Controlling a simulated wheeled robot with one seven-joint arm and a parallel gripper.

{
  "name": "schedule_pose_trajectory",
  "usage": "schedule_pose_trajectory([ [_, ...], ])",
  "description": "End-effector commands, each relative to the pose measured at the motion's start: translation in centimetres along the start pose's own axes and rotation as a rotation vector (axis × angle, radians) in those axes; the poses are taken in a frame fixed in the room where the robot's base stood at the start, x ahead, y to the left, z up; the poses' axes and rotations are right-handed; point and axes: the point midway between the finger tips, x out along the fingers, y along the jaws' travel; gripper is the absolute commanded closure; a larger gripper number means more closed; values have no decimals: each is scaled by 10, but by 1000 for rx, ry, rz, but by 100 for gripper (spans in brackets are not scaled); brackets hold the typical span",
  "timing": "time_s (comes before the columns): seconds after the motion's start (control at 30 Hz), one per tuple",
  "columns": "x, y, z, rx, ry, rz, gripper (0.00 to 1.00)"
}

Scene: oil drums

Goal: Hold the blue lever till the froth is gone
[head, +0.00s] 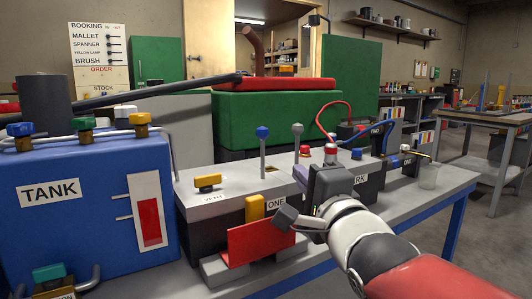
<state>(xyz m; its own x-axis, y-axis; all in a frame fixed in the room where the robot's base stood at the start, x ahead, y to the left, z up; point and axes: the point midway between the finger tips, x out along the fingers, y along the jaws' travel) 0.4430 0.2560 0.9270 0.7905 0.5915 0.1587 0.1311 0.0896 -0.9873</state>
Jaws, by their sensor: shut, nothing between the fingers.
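The blue lever (263,140) is an upright grey rod with a blue ball on top, standing on the grey bench unit labelled ONE. My arm reaches in from the lower right, and my gripper (303,174) is in front of the unit, right of and below the blue knob. It is shut and empty, apart from the lever. Its fingertips are small and partly hidden by its dark body. I cannot make out any froth. A blue TANK (60,225) at the left has a sight window (149,222) showing red.
A grey-knobbed lever (297,140) stands just right of the blue one. A yellow valve handle (208,181) is to the left, and a red panel (260,242) is below. A long dark bar (165,92) crosses behind.

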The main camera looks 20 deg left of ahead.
Motion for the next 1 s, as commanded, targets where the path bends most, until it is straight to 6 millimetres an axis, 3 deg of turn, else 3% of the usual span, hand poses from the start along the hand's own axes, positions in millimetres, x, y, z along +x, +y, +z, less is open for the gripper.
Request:
schedule_pose_trajectory([
  [0.13,4,-5,9,48,-27,-34,100],
  [0.57,11,-6,9,50,-26,-33,100],
  [0.77,43,-7,9,50,-25,-32,100],
  [1.0,96,-9,11,51,-26,-32,100],
])
